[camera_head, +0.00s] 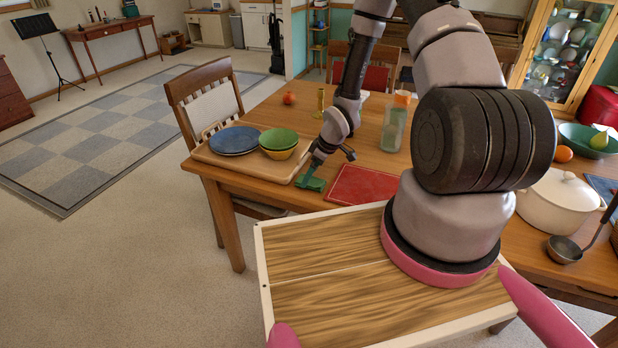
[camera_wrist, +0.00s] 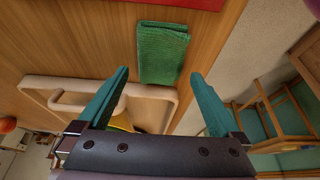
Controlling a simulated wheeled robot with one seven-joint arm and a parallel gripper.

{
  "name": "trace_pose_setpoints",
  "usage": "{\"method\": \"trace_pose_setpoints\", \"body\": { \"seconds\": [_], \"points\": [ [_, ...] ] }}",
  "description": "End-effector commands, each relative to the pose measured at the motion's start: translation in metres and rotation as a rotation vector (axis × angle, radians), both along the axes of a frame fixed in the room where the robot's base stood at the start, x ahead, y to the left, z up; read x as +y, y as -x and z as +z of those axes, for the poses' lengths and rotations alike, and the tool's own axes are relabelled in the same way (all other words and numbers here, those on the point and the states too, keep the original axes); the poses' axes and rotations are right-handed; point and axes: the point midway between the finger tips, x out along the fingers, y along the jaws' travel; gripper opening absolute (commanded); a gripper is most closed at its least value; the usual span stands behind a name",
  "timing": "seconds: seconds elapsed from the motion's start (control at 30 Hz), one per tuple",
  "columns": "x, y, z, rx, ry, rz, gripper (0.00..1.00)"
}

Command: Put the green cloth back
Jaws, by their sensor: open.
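The green cloth (camera_wrist: 162,52) lies folded on the wooden table, shown in the wrist view between the wooden tray and a red mat. My gripper (camera_wrist: 160,73) has its two teal fingers spread apart with nothing between them. In the wrist view the cloth shows just past the fingertips, roughly centred between them. In the head view my gripper (camera_head: 309,181) is low over the table's near edge, right of the tray. Green shows there, but I cannot separate cloth from fingers. The remaining height above the cloth cannot be told.
The wooden tray (camera_head: 226,168) holds blue plates (camera_head: 235,140) and stacked bowls (camera_head: 279,140) left of my gripper. The red mat (camera_head: 365,184) lies to its right. A glass jar (camera_head: 393,130) stands behind. A white pot (camera_head: 558,202) and a ladle (camera_head: 566,249) are farther right.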

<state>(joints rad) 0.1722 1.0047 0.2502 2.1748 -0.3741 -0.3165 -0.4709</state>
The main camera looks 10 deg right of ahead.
Motion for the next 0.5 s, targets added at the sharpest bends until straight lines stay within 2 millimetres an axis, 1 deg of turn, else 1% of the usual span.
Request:
{"method": "trace_pose_setpoints", "body": {
  "seconds": [0.03, 0.1, 0.3, 0.4, 0.5],
  "points": [
    [-0.004, 0.002, 0.012, -0.003, 0.001, -0.001, 1.0],
    [-0.01, 0.005, 0.026, -0.003, 0.001, -0.003, 1.0],
    [-0.022, 0.015, 0.064, -0.002, 0.001, -0.002, 1.0],
    [-0.027, 0.019, 0.078, -0.001, 0.0, -0.003, 1.0],
    [-0.029, 0.022, 0.086, 0.0, 0.0, -0.001, 1.0]
  ]
}}
